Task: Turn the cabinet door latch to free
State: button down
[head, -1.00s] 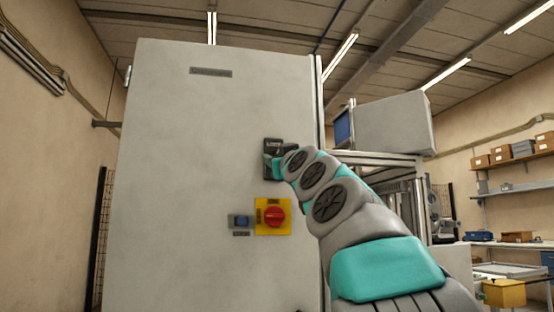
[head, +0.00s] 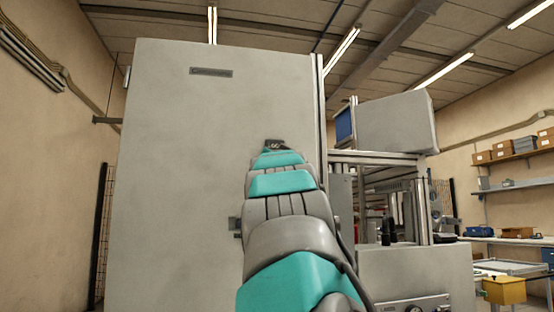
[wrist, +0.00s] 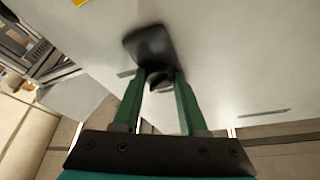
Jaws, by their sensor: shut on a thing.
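The grey cabinet door (head: 180,150) fills the left and middle of the head view. Its black latch (head: 274,143) shows only at its upper edge above my arm. In the wrist view the latch's dark plate (wrist: 149,43) looks tilted, with a dark handle part between my fingers. My gripper (wrist: 161,76) has two green fingers shut on the latch handle, close to the door. In the head view my arm hides the gripper and most of the latch. I cannot tell the exact handle angle.
A grey box-shaped unit (head: 396,122) on a metal frame stands right of the cabinet. A yellow box (head: 504,290) and shelves with cartons (head: 500,150) are at the right. A corner of a yellow plate (wrist: 79,2) shows in the wrist view.

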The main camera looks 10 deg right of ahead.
jog(key=m+h, duration=0.1)
jog(key=m, duration=0.1)
jog(key=m+g+h, duration=0.1)
jog(key=m, duration=0.2)
jog(key=shift+a+g, duration=0.15)
jog(key=shift+g, duration=0.15)
jog(key=shift+m, duration=0.7)
jog(key=shift+m+g, duration=0.4)
jog(key=shift+m, duration=0.2)
jog(key=shift+c, duration=2.2)
grip_release()
jog(key=b+v, duration=0.3)
jog(key=v, duration=0.4)
jog(key=shift+s, duration=0.35)
